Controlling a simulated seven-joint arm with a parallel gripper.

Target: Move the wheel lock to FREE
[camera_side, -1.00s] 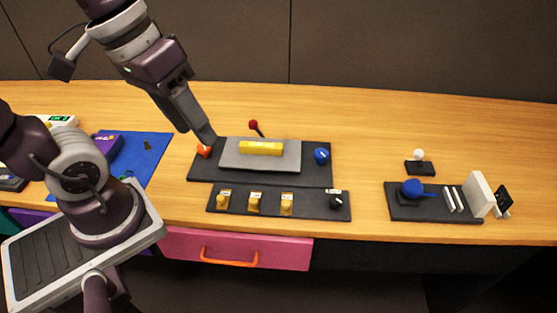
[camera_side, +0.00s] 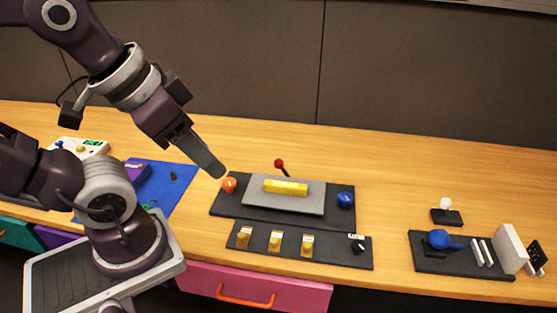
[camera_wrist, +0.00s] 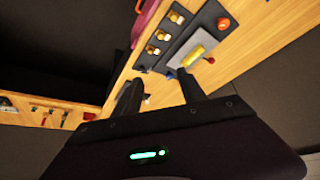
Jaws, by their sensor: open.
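No readable FREE marking shows, and I cannot tell which control is the wheel lock. A dark panel (camera_side: 230,208) carries a grey plate with a yellow bar (camera_side: 286,187), an orange knob (camera_side: 229,185) at left and a blue knob (camera_side: 345,199) at right. A front strip (camera_side: 340,261) holds several yellow switches (camera_side: 276,241) and a black knob (camera_side: 357,247) beside a small white label. My gripper (camera_side: 216,172) is open and empty, above and just left of the orange knob in the side view. In the wrist view its fingers (camera_wrist: 158,90) stand apart, with the panel beyond them.
A red-tipped lever (camera_side: 280,165) stands behind the panel. Farther right, another dark base (camera_side: 425,262) carries a blue ball-shaped control (camera_side: 440,239) and white upright pieces. A small white-knobbed stick (camera_side: 446,209) stands behind it. A blue mat (camera_side: 180,196) lies left. Wood between the two panels is clear.

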